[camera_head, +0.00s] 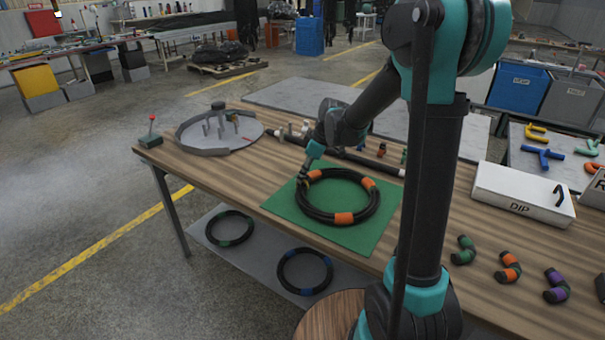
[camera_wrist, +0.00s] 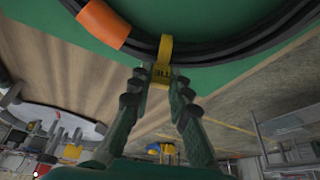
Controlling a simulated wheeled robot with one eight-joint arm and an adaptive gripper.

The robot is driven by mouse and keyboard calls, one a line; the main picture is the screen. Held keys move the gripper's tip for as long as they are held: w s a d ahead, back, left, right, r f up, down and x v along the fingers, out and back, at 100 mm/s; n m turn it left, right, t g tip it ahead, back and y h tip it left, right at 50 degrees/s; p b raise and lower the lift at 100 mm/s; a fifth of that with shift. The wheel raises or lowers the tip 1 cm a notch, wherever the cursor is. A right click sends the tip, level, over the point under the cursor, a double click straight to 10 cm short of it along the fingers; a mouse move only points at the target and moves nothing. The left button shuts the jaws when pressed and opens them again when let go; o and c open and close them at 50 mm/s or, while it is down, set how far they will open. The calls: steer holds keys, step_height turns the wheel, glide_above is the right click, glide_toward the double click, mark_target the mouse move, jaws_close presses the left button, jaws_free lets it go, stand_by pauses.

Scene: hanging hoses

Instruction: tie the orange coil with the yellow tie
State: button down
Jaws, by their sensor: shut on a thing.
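The orange coil (camera_head: 344,218), a black hose ring with several orange bands, lies flat on a green mat (camera_head: 372,238) on the table. In the wrist view its black hose (camera_wrist: 225,50) and one orange band (camera_wrist: 102,24) show at the top. My gripper (camera_head: 303,180) is at the coil's left rear edge. In the wrist view my gripper (camera_wrist: 161,82) is shut on the yellow tie (camera_wrist: 165,48), holding its tab. The tie's strap lies across the hose; whether it closes underneath is hidden.
Two coils, with green bands (camera_head: 229,243) and blue bands (camera_head: 305,288), lie on the lower shelf. A round fixture (camera_head: 219,130) stands at the table's left. A white DIP box (camera_head: 523,194) and several short hose pieces (camera_head: 508,268) are at the right.

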steer(key=shift+f, duration=0.35)
stand_by(0.3)
steer(key=c, duration=1.3)
jaws_free()
steer(key=shift+c, duration=0.2)
